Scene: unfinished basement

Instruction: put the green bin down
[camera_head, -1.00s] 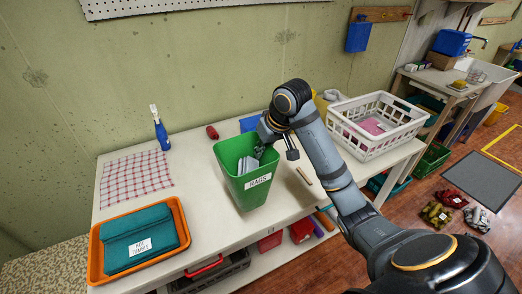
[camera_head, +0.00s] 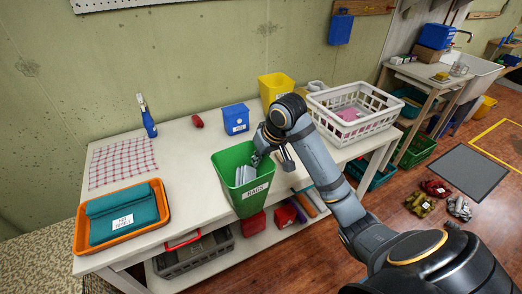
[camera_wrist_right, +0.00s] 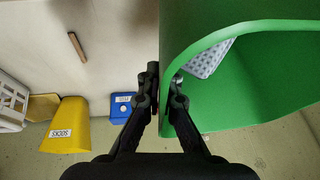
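The green bin (camera_head: 230,168) is labelled RAGS and has grey cloth (camera_head: 243,174) inside. It is at the front edge of the white table (camera_head: 185,209), with its lower part overlapping that edge in the head view. I cannot tell whether its base touches the table. My right gripper (camera_head: 264,152) is at the bin's right rim. In the right wrist view, the fingers (camera_wrist_right: 165,95) are shut with the green wall (camera_wrist_right: 180,40) between them, one outside and one inside. My left gripper is not in view.
An orange tray (camera_head: 78,238) with teal cloth stands at the left. A blue bin (camera_head: 236,119), a yellow bin (camera_head: 277,86) and a white basket (camera_head: 318,108) stand behind and right. A spray bottle (camera_head: 148,122) and a checked cloth (camera_head: 122,163) are at the back left. Table between is clear.

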